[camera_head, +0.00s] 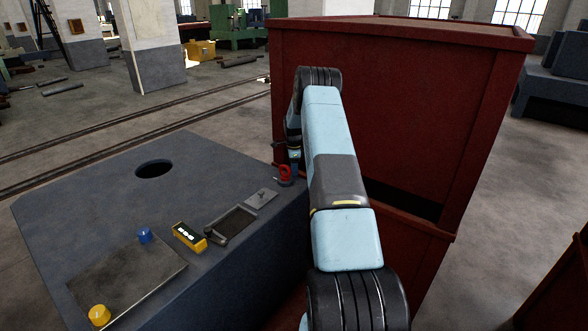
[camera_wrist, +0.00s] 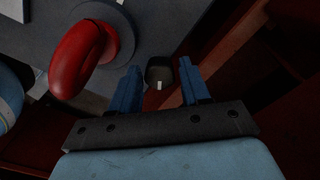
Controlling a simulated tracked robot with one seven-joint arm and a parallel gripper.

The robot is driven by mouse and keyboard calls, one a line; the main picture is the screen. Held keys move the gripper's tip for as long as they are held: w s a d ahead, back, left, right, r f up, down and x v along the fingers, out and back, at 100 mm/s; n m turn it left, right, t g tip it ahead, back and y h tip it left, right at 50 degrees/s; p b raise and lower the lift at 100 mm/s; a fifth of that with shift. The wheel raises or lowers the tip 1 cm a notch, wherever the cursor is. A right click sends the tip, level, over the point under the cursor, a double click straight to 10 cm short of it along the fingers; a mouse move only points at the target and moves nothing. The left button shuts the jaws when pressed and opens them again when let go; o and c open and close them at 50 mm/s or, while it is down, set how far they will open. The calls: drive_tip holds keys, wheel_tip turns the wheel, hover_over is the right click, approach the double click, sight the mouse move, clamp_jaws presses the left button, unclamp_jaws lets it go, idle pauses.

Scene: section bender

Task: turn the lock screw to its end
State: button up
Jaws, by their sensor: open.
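A small dark knob with a white mark (camera_wrist: 159,72), which looks like the lock screw, sits at the edge of the grey machine top in the wrist view. My gripper (camera_wrist: 160,84) is open, with one blue finger on each side of the knob in the picture. I cannot tell whether the fingers are level with it or still above it, and I see no contact. In the head view my gripper (camera_head: 294,156) is small and partly hidden behind my arm, beside a red ring-like part (camera_head: 285,173). The knob cannot be made out there.
The red part also shows large at upper left in the wrist view (camera_wrist: 80,58), close to my left finger. A tall red cabinet (camera_head: 400,110) stands close behind my arm.

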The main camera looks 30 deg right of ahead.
drive_tip(key=shift+c, duration=0.2)
drive_tip(key=c, duration=0.7)
drive_tip(key=shift+n, duration=0.3)
drive_tip(key=n, duration=0.4)
drive_tip(key=shift+r+n, duration=0.1)
drive_tip(key=shift+n, duration=0.2)
drive_tip(key=n, duration=0.4)
drive_tip(key=shift+n, duration=0.3)
drive_tip(key=n, duration=0.5)
drive_tip(key=shift+d+n, duration=0.1)
drive_tip(key=shift+n, duration=0.2)
drive_tip(key=n, duration=0.4)
drive_tip(key=shift+n, duration=0.3)
